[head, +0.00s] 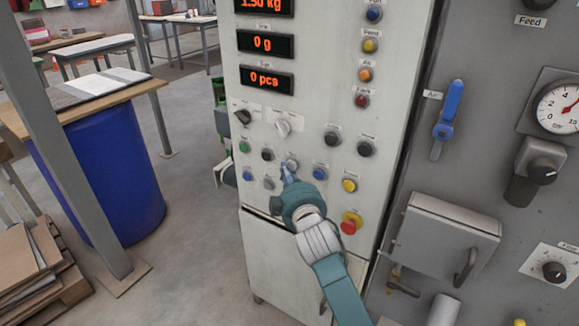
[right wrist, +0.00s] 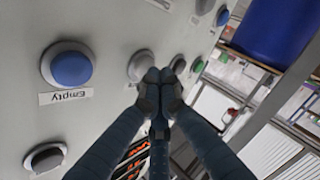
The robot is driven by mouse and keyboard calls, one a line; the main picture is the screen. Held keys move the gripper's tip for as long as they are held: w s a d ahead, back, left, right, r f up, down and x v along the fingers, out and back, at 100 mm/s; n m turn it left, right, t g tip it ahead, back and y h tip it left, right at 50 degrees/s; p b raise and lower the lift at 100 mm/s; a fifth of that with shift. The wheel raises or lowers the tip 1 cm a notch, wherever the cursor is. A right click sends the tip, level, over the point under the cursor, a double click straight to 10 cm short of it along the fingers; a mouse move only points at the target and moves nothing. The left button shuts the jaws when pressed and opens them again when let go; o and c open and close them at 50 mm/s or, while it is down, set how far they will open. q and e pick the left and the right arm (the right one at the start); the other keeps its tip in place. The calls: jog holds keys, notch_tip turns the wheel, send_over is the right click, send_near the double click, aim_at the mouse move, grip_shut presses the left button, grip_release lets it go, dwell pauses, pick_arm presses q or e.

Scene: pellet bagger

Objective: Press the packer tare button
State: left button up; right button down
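The packer's pale control panel (head: 310,110) carries rows of small buttons. No tare label is readable in either view. My right gripper (head: 289,168) points at a grey button (head: 292,163) in the middle of the panel. In the right wrist view, its fingertips (right wrist: 158,82) are together with nothing seen between them. They overlap the edge of that grey button (right wrist: 139,66); whether they touch it I cannot tell. A blue button (right wrist: 72,68) labelled "Empty" is beside it, and also shows in the head view (head: 319,173). My left gripper is not in view.
A red emergency-type knob (head: 350,224) sits below right, near my right arm. A yellow button (head: 349,185) is above it. Red displays (head: 265,45) are higher up. A grey cabinet with a blue valve lever (head: 449,110) stands right; a blue drum (head: 110,175) stands left.

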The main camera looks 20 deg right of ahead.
jog(key=shift+w+d+r, duration=0.1)
jog(key=shift+d, duration=0.1)
jog(key=shift+a, duration=0.15)
jog(key=shift+s+a+p, duration=0.3)
jog(key=shift+s+a, duration=0.15)
jog(key=shift+s, duration=0.05)
jog(key=shift+a, duration=0.1)
jog(key=s+a, duration=0.3)
jog(key=a, duration=0.1)
jog(key=shift+s+a, duration=0.3)
jog(key=shift+s, duration=0.05)
dwell(1.0)
